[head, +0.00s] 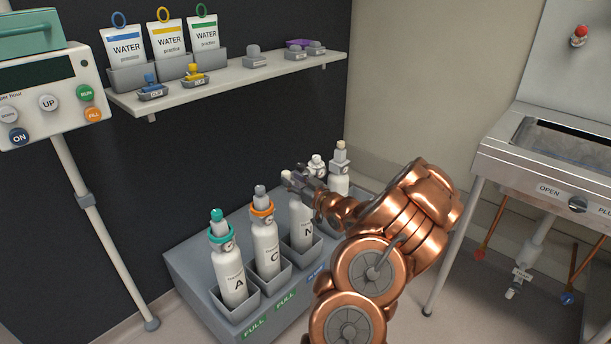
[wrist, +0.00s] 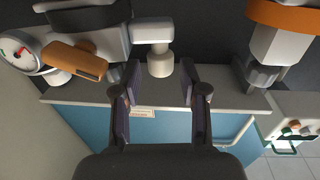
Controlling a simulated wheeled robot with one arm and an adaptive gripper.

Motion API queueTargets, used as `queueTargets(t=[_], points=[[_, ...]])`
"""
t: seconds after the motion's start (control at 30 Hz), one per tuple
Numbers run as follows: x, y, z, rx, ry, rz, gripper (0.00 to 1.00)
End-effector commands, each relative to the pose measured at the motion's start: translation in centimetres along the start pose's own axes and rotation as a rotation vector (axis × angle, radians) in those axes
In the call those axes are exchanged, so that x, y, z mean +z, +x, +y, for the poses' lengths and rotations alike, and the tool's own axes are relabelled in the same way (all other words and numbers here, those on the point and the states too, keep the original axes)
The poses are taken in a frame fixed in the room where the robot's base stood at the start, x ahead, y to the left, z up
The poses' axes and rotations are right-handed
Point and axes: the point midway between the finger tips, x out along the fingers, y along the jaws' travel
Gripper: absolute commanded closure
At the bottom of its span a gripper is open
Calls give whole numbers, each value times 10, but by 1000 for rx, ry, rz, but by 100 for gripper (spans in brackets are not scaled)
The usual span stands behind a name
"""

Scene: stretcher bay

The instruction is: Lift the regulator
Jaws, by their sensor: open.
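A regulator-like fitting with a white stem (wrist: 158,62), a round dial gauge (wrist: 20,52) and an orange lever (wrist: 75,60) shows in the wrist view. I cannot tell whether these are all one piece. The stem stands just beyond my gripper (wrist: 159,85), roughly centred between its two spread, empty fingers; contact is not visible. In the head view my gripper (head: 291,178) is beside the top of the white cylinder marked N (head: 302,225). My arm and gripper hide part of that top, and I cannot pick out the gauge there.
Cylinders A (head: 233,277) and C (head: 266,247) stand left of N in the grey rack (head: 195,262). More white-topped items (head: 340,175) stand behind my gripper. A shelf (head: 225,82) with water pouches hangs above. A steel sink (head: 550,150) is at right.

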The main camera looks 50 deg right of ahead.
Motion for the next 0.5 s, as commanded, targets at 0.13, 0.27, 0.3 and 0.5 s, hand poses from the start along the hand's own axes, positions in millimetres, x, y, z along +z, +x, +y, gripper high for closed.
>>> queueTargets(t=[0.13,0.27,0.3,0.5], points=[[-1,15,-2,-1,-3,-1,57],[0,27,-1,-1,-4,-3,57],[0,29,-1,-1,-3,-3,57],[0,35,-2,-1,-2,-3,57]])
